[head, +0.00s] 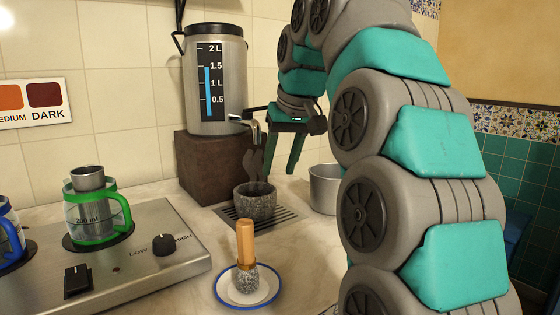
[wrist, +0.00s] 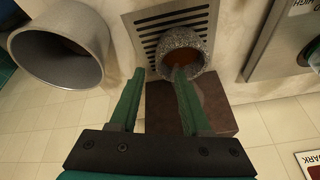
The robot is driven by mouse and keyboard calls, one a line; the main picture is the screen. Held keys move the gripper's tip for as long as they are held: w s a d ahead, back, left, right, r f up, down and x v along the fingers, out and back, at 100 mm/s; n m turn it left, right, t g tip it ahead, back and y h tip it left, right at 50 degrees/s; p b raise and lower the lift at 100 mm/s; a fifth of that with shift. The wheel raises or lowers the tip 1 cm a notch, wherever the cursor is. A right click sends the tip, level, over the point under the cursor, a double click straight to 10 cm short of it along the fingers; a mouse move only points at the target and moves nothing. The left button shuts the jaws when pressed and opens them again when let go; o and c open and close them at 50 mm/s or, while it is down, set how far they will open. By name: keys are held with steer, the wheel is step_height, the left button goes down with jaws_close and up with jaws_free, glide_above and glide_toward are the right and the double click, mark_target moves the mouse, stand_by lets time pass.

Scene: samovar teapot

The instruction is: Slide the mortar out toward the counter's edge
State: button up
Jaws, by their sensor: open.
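The mortar (head: 255,204), a speckled grey stone bowl, stands upright on a slotted drain grate (head: 284,214) below the dispenser's tap. In the wrist view the mortar (wrist: 206,44) shows a reddish-brown inside. My gripper (head: 280,172) is open and empty, fingers pointing down, above and slightly right of the mortar. In the wrist view my gripper (wrist: 159,74) has one fingertip overlapping the mortar's rim and the other off to its side; I cannot tell whether it touches. The counter (head: 180,220) is pale stone.
A steel dispenser (head: 222,105) stands on a brown block (head: 200,168) behind the mortar. A steel pot (head: 325,190) is close on the right. A pestle (head: 245,250) stands on a blue-rimmed saucer (head: 228,297) in front. A hot plate (head: 130,262) with a green-handled jug (head: 90,215) is left.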

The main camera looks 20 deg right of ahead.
mark_target(274, 189)
steer(key=shift+x, duration=3.7)
jaws_close()
